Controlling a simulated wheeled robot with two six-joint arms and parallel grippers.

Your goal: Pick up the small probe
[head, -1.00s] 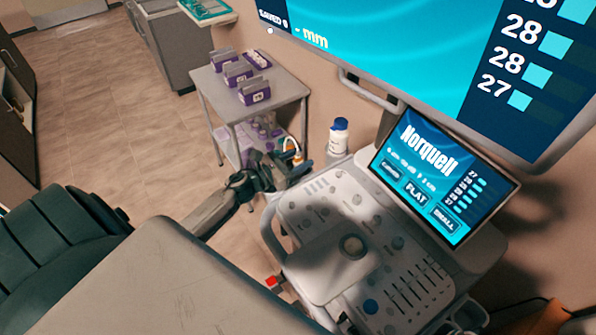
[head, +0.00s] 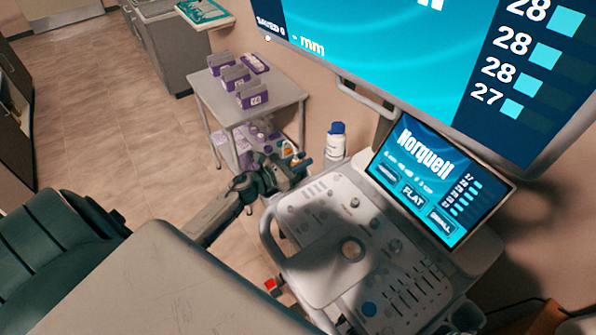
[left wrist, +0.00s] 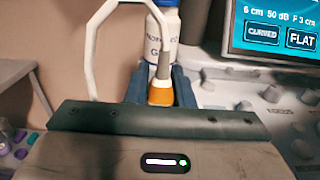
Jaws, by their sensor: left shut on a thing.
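The small probe (head: 287,149) has an orange band and shows at the tips of my left gripper (head: 296,164), in front of the ultrasound console. In the left wrist view, the probe (left wrist: 161,93) stands upright with a grey top above its orange band. The blue fingers of my left gripper (left wrist: 160,96) are shut on it from both sides. A white looped cable or hook (left wrist: 92,45) rises to its left. The lower part of the probe is hidden behind my gripper body. My right gripper is in neither view.
A white bottle with a blue cap (head: 336,141) stands close behind the gripper. The console panel (head: 325,225) and its screen (head: 420,185) are to the right. A cart (head: 285,98) with purple boxes stands behind. A pale table or couch surface (head: 160,290) is in front.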

